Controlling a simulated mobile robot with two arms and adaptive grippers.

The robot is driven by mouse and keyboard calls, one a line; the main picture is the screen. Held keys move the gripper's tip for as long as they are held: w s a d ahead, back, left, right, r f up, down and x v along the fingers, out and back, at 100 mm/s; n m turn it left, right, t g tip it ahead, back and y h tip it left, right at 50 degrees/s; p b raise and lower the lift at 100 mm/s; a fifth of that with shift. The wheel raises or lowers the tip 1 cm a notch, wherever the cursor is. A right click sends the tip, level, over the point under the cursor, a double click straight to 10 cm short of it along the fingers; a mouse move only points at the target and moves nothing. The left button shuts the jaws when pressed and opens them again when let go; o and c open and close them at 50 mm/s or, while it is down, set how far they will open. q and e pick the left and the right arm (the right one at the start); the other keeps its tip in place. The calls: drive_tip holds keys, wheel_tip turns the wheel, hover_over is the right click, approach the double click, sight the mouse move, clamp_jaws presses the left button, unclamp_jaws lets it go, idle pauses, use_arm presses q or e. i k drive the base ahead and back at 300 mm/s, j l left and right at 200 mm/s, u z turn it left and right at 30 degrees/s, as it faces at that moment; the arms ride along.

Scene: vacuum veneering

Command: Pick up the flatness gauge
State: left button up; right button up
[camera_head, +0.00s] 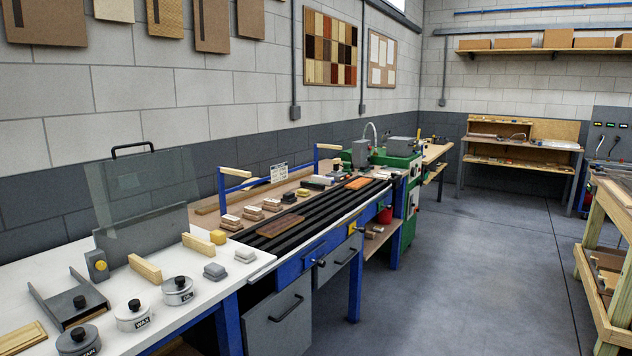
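I cannot clearly tell which item is the flatness gauge; the small things are too far or too alike. On the blue-framed bench, a brown wood piece (280,226) lies on the black slatted bed (318,222). Several small blocks (250,211) sit in a row behind it. An orange piece (357,183) lies farther along the bed. On the white table (205,278) in front stand a grey metal fixture with a black knob (72,300) and several lidded tins, one of them a WAX tin (134,315). Neither of my grippers is in view.
A clear guard with a black handle (140,205) stands on the white table. A green machine (405,190) stands beyond the bench. A wooden rack (610,250) is at the right edge. The grey floor between is clear. A shelved workbench (520,145) stands at the back.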

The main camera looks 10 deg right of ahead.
sight(321, 187)
drive_tip(key=i+l, duration=0.6)
drive_tip(key=i, duration=0.15)
drive_tip(key=i+l, duration=0.6)
drive_tip(key=i, duration=0.2)
drive_tip(key=i+l+u, duration=0.1)
drive_tip(key=i+l, duration=0.5)
drive_tip(key=i, duration=0.15)
drive_tip(key=i+l, duration=0.15)
drive_tip(key=l, duration=0.15)
drive_tip(key=i+l+u, duration=0.1)
drive_tip(key=l, duration=0.25)
drive_tip(key=i+l, duration=0.2)
drive_tip(key=l, duration=0.15)
drive_tip(key=i+l+u, duration=0.1)
drive_tip(key=l, duration=0.2)
drive_tip(key=i+l, duration=0.15)
drive_tip(key=l, duration=0.2)
drive_tip(key=i+l+u, duration=0.15)
drive_tip(key=l, duration=0.2)
